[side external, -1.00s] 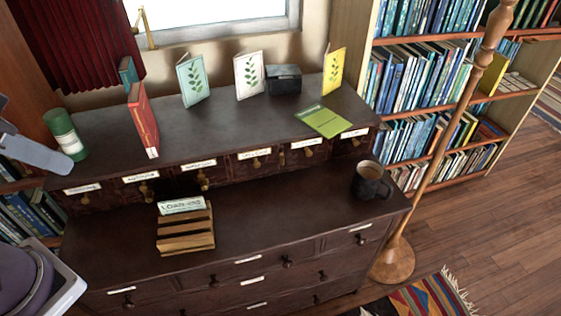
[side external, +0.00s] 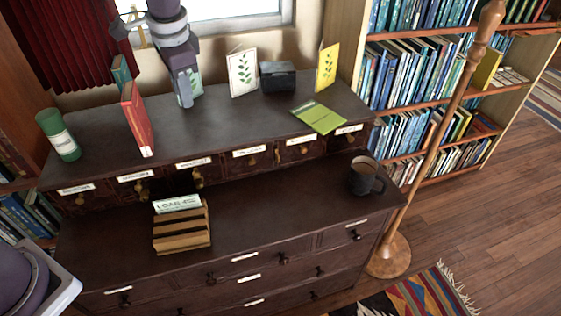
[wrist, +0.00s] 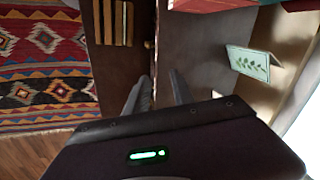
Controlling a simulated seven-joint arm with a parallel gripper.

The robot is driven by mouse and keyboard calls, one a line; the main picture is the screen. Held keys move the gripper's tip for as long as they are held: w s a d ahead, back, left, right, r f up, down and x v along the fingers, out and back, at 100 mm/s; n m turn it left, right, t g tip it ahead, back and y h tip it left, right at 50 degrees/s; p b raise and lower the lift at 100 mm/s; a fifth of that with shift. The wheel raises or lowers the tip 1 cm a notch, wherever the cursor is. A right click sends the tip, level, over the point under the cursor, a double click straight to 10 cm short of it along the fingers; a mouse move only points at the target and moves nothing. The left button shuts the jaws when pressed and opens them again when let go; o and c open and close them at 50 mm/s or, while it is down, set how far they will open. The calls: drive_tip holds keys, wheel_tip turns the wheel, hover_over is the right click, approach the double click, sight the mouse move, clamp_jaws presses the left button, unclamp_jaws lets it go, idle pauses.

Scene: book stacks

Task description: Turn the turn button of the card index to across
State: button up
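The card index (side external: 215,165) is a row of small labelled dark wood drawers under the cabinet's upper top. Small brass fittings show on the drawer fronts. One on the third drawer (side external: 198,178) looks like the turn button, but I cannot tell which way it lies. My gripper (side external: 185,100) is above the back of the upper top, in front of the mint card, behind and above the drawers. In the wrist view its two fingers (wrist: 158,92) stand apart with nothing between them. It is open and empty.
A red book (side external: 137,118) and green tin (side external: 58,135) stand left of my gripper. Leaf cards (side external: 242,73) and a dark box (side external: 278,77) stand right. A wooden letter holder (side external: 181,232) and mug (side external: 366,177) stand on the lower top, which is otherwise clear.

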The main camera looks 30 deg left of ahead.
drive_tip(key=w+d+f+m+y, duration=0.2)
drive_tip(key=w+f+m+y, duration=0.25)
drive_tip(key=w+f, duration=0.4)
drive_tip(key=m+t+y, duration=0.3)
drive_tip(key=m+t, duration=0.5)
drive_tip(key=m, duration=0.8)
approach(278, 159)
drive_tip(key=shift+m, duration=0.35)
drive_tip(key=x, duration=0.6)
drive_tip(key=shift+w, duration=0.15)
drive_tip(key=shift+w+a, duration=0.1)
drive_tip(key=shift+w, duration=0.2)
drive_tip(key=shift+w+a+f, duration=0.2)
drive_tip(key=shift+a+f, duration=0.2)
drive_tip(key=shift+a, duration=0.05)
drive_tip(key=shift+c, duration=0.2)
